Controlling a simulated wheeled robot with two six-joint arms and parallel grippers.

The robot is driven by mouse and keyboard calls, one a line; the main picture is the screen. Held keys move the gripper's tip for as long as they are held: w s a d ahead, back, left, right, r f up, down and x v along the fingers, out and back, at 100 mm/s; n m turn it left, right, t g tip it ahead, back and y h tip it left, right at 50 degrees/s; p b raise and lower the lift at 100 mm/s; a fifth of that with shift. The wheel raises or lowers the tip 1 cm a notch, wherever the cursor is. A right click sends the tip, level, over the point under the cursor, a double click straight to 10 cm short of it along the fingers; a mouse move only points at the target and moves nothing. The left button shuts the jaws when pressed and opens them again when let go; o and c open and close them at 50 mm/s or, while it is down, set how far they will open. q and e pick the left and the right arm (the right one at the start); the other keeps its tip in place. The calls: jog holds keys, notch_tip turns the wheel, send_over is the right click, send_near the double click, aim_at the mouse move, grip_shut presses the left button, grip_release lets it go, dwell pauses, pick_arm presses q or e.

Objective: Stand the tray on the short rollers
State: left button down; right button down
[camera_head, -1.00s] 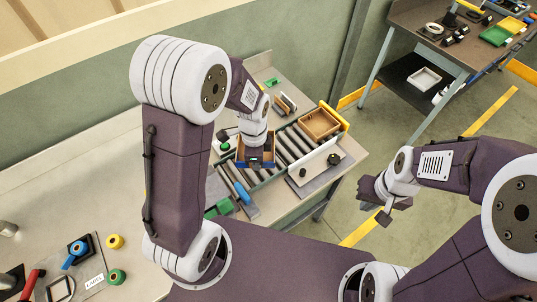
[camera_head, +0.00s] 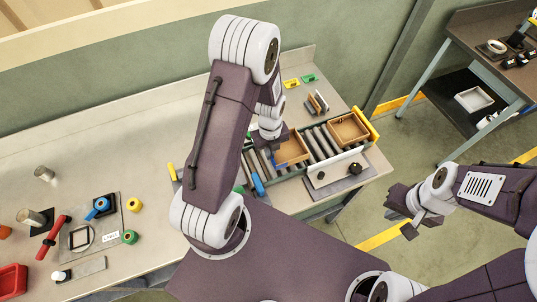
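A tan tray (camera_head: 293,151) is on the roller conveyor, near the middle of the run. A second tan tray (camera_head: 343,132) sits at the conveyor's right end. Short rollers (camera_head: 322,141) show between the two trays. My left gripper (camera_head: 274,152) is low at the left side of the middle tray, close to or touching it. Its fingers are mostly hidden by the wrist and arm, so I cannot tell whether they hold the tray. My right gripper (camera_head: 404,215) is open and empty, over the floor to the right of the bench.
A yellow end stop (camera_head: 366,124) bounds the conveyor's right end. Tape rolls (camera_head: 129,237) and tools lie at the bench's left.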

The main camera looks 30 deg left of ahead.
aim_at(267, 162)
pick_arm(q)
jog(key=shift+w+a+f, duration=0.15)
jog(key=shift+a+f, duration=0.3)
jog(key=shift+a, duration=0.35)
jog(key=shift+f, duration=0.1)
jog(key=f, duration=0.1)
jog(key=f+p, duration=0.1)
jog(key=f, duration=0.1)
jog(key=shift+d+f, duration=0.2)
jog(key=shift+f, duration=0.05)
jog(key=shift+a+f, duration=0.1)
jog(key=shift+f, duration=0.2)
jog(key=c, duration=1.6)
grip_release()
jog(key=shift+c, duration=0.2)
